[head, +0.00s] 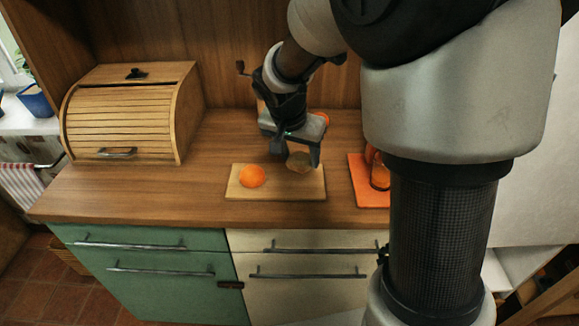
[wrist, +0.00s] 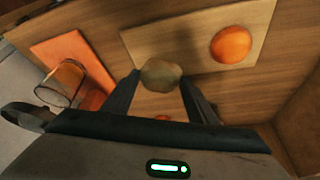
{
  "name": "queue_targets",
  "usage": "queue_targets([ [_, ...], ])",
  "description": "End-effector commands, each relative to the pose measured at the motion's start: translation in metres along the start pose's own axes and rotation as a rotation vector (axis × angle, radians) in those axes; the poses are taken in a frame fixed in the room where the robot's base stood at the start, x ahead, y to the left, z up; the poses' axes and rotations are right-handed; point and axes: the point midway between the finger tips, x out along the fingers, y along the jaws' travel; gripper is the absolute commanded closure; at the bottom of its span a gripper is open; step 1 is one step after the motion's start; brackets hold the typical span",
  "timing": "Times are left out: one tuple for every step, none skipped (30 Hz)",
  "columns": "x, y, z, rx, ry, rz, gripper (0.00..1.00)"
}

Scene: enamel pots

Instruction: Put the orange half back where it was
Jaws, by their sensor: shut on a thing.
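An orange-coloured round fruit (head: 252,176) rests on the left part of the light wooden board (head: 285,195); it also shows in the wrist view (wrist: 231,45). I cannot tell whether it is whole or a half. My gripper (head: 300,152) is shut on a brownish-green roundish thing (head: 298,165), to the right of the orange fruit. In the wrist view this brownish-green thing (wrist: 161,75) sits between the two fingertips. I cannot tell whether it touches the board. Another small orange-coloured thing (head: 321,117) shows behind my gripper, mostly hidden.
An orange mat (head: 357,172) with a glass (head: 379,175) of orange-brown content lies right of the board, partly behind my arm. A wooden bread box (head: 120,115) stands at the back left. The counter (head: 150,195) left of the board is clear.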

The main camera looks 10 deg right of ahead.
Motion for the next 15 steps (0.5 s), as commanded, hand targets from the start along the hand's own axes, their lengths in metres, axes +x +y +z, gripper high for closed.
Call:
queue_targets([
  [0.008, 0.0, 0.004, -0.001, -0.002, 0.001, 0.74],
  [0.01, 0.0, 0.005, 0.0, -0.001, 0.001, 0.74],
  [0.012, 0.0, 0.005, 0.0, -0.001, 0.0, 0.74],
  [0.014, 0.0, 0.006, 0.0, 0.0, 0.0, 0.74],
  [0.015, 0.0, 0.007, 0.0, 0.0, -0.001, 0.74],
  [0.018, 0.0, 0.008, 0.0, -0.001, 0.0, 0.74],
  [0.021, 0.0, 0.009, -0.001, -0.001, 0.001, 0.74],
  [0.025, 0.0, 0.011, -0.001, -0.002, 0.001, 0.74],
  [0.03, 0.0, 0.013, -0.001, -0.002, 0.001, 0.74],
  [0.035, 0.0, 0.015, -0.002, -0.002, 0.001, 0.74],
  [0.039, 0.0, 0.017, -0.002, -0.002, 0.002, 0.74],
  [0.044, 0.0, 0.019, -0.002, -0.002, 0.001, 0.74],
  [0.047, 0.0, 0.02, -0.001, -0.002, 0.0, 0.74],
  [0.049, 0.0, 0.021, -0.001, -0.002, 0.0, 0.74],
  [0.049, 0.0, 0.021, 0.0, -0.001, 0.0, 0.74],
])
